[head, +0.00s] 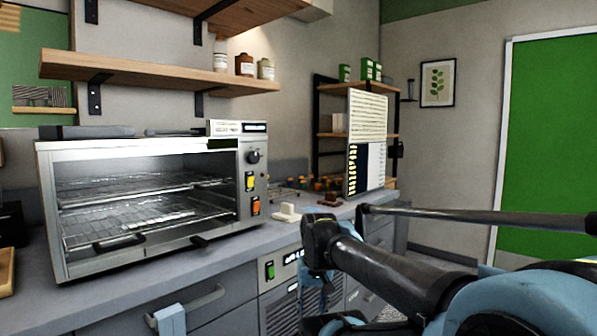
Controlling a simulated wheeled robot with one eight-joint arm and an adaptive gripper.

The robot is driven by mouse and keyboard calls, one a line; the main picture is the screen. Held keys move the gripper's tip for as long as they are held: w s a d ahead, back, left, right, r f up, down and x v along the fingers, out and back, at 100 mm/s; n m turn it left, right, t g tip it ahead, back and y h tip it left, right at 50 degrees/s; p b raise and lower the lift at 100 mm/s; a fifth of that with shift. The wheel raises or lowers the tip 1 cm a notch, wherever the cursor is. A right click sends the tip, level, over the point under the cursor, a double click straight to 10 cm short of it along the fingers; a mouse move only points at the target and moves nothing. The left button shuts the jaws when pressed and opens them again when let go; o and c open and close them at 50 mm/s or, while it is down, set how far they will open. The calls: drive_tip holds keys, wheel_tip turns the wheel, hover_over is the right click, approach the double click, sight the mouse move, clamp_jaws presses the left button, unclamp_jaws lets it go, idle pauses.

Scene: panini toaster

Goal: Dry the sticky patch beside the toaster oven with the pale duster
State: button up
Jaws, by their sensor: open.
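A pale block-shaped duster (287,213) lies on the grey counter (225,262), just right of the toaster oven (150,190). A similar dark brown block (328,199) lies farther back and to the right of it. I cannot make out a sticky patch on the counter; the toaster and my arm hide parts of the top. My arm reaches in from the lower right, its bent joint in front of the counter's front edge. I cannot see my gripper's fingers in the head view.
Several small orange and dark items (300,183) stand at the back of the counter, near a tall white panel (367,142). A wooden shelf (160,72) hangs above the toaster. A drawer handle (205,298) sticks out in front, with something light blue (171,320) at it.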

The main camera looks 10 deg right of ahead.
drive_tip(key=w+r+m, duration=0.8)
drive_tip(key=w+r, duration=0.2)
drive_tip(key=r, duration=0.2)
wheel_tip(320, 180, up, 20)
drive_tip(key=r+m+t+y, duration=0.1)
drive_tip(key=m+y, duration=0.1)
drive_tip(key=m, duration=1.8)
hover_over(287, 204)
drive_tip(key=s+d, duration=0.4)
drive_tip(key=x, duration=1.7)
drive_tip(key=shift+w+a+f, duration=0.2)
drive_tip(key=shift+w+a, duration=0.05)
drive_tip(key=shift+w, duration=0.05)
clamp_jaws()
drive_tip(key=shift+c, duration=1.9)
unclamp_jaws()
drive_tip(key=shift+r, duration=0.2)
